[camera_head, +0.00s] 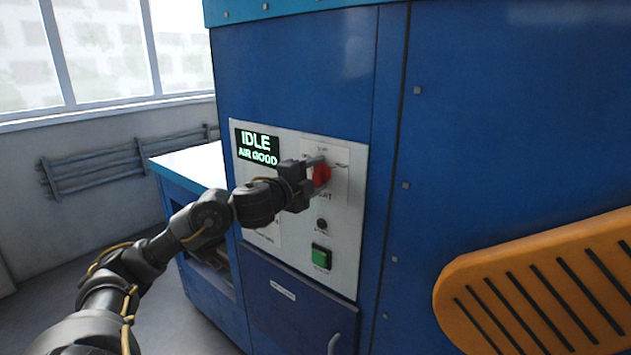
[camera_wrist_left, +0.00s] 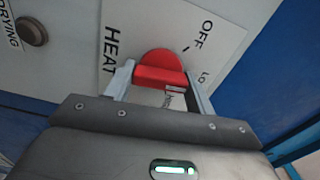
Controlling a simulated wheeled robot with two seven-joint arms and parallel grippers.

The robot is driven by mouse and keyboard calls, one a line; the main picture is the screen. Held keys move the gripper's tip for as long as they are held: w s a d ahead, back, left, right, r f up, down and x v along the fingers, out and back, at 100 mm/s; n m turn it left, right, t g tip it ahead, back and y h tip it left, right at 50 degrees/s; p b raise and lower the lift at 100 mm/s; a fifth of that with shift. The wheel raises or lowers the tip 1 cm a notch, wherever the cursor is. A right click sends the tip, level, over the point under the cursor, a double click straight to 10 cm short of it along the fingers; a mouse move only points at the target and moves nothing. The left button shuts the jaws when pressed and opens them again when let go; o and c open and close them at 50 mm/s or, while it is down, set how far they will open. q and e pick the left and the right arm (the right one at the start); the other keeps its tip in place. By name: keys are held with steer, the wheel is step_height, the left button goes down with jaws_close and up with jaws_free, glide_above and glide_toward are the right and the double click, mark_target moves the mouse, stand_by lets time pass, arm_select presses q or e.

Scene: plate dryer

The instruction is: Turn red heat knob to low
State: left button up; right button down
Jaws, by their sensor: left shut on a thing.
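The red heat knob (camera_head: 321,174) is on the white control panel (camera_head: 345,215) of the blue machine. My left gripper (camera_head: 318,170) is at the knob, with a finger on each side of its raised grip. In the left wrist view the red knob (camera_wrist_left: 160,68) sits between the two fingers of my left gripper (camera_wrist_left: 160,82), which is shut on it. The labels HEAT, OFF and part of a low mark show around the knob. The fingers hide part of the dial's label. My right gripper is not in view.
A display (camera_head: 257,148) reads IDLE and AIR GOOD. Below the knob are a small black knob (camera_head: 321,225) and a green button (camera_head: 320,256). An orange slotted panel (camera_head: 545,290) stands at the right. A door handle (camera_head: 334,343) sticks out below.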

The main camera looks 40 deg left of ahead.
arm_select(q)
steer(key=shift+m, duration=0.6)
steer(key=o, duration=1)
steer(key=shift+s, duration=0.1)
steer(key=shift+s+d+b, duration=0.1)
steer(key=shift+s+b, duration=3.25)
steer(key=shift+s, duration=2)
